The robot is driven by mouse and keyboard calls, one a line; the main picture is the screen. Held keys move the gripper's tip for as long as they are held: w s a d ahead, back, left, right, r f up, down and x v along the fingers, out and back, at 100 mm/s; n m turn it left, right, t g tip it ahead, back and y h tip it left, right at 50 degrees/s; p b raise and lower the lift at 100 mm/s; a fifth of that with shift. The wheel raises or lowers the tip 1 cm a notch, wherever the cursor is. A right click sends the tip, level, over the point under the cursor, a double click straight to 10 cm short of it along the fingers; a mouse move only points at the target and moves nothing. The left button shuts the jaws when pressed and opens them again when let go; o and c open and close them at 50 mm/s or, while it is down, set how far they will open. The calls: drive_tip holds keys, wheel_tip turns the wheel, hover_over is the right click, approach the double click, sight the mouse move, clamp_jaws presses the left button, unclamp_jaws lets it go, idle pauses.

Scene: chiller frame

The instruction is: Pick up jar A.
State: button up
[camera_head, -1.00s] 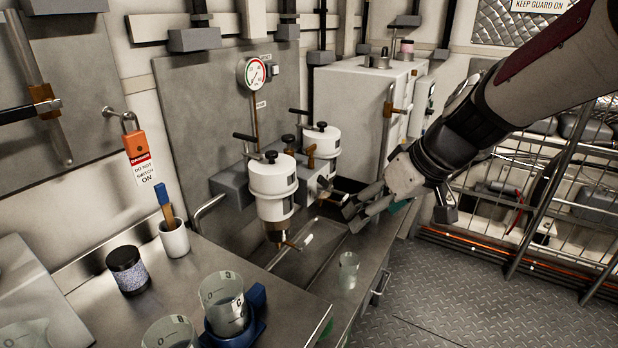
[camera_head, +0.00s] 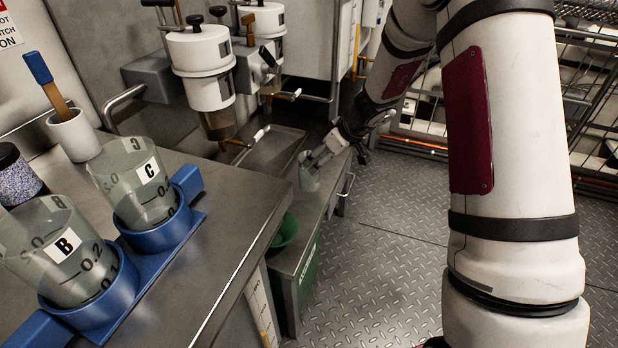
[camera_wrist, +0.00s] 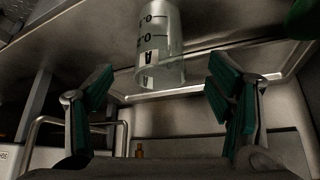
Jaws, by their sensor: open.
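Jar A (camera_wrist: 160,38) is a clear jar with black scale marks and a label A. The wrist view shows it upside down, ahead of and between my open fingers, with a gap to each. In the head view jar A (camera_head: 309,176) stands on the metal bench near its right edge, beside the sink. My gripper (camera_head: 318,157) is at the jar's upper right, its fingers partly overlapping the jar's rim. Whether a finger touches the jar cannot be told.
Jars B (camera_head: 62,250) and C (camera_head: 140,182) sit in blue holders on the near counter (camera_head: 225,215). White canisters (camera_head: 205,68) with handles hang over the sink (camera_head: 275,150). A wire rack (camera_head: 590,110) stands at right. The floor between is clear.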

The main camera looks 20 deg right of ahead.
sight(309, 175)
drive_tip(key=b+x, duration=0.1)
drive_tip(key=x, duration=0.5)
drive_tip(key=shift+s, duration=0.1)
drive_tip(key=x, duration=0.2)
drive_tip(key=b+x, duration=0.1)
drive_tip(key=x, duration=0.1)
drive_tip(key=shift+s+d+f, duration=0.1)
drive_tip(key=shift+f, duration=0.35)
drive_tip(key=shift+w+f, duration=0.25)
drive_tip(key=shift+f, duration=0.05)
drive_tip(key=shift+c, duration=0.5)
drive_tip(key=c, duration=1.2)
